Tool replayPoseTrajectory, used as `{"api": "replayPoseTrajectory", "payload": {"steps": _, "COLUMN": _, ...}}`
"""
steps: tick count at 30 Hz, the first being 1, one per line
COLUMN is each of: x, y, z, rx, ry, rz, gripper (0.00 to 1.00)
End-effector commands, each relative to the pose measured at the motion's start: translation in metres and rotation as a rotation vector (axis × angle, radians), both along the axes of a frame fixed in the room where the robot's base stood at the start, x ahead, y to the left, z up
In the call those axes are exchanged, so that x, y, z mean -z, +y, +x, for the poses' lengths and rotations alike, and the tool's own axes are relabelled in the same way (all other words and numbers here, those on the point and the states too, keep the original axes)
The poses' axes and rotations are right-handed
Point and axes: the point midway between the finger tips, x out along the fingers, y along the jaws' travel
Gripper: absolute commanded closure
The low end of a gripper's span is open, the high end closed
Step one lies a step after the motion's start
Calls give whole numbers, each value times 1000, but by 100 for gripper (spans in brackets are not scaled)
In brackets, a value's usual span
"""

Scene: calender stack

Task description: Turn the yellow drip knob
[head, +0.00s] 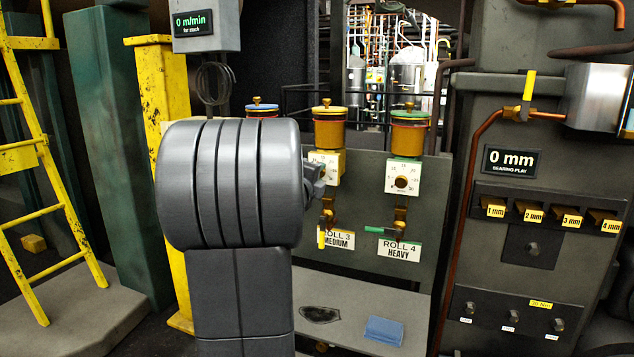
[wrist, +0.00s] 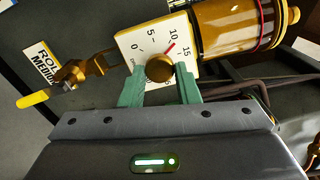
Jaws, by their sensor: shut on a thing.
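The brass-brown drip knob (wrist: 160,68) sits on a white square dial plate (wrist: 128,43) marked 0, 5, 10 and 15. A red pointer line on the dial lies between 10 and 15. The green fingers of my gripper (wrist: 161,82) are shut on the knob from both sides. The dial belongs to the yellow-lidded oiler (head: 328,125) above the ROLL 3 MEDIUM label (head: 340,241), and the plate also shows partly in the head view (head: 328,160).
To the right stands a green-lidded oiler (head: 408,132) with its own dial (head: 403,178), above the ROLL 4 HEAVY label (head: 399,250). A blue-lidded oiler (head: 262,107) is partly hidden behind my arm. A blue cloth (head: 384,331) lies on the ledge below. Small levers hang under the dials.

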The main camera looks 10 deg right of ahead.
Motion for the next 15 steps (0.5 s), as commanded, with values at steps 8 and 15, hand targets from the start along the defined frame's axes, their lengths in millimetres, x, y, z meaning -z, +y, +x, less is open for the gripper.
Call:
{"api": "replayPoseTrajectory", "payload": {"steps": 8, "x": 4, "y": 0, "z": 0, "rx": 2, "ry": -147, "rz": 219, "gripper": 94}}
{"api": "replayPoseTrajectory", "payload": {"steps": 15, "x": 6, "y": 0, "z": 0, "rx": 1, "ry": -274, "rz": 408, "gripper": 94}}
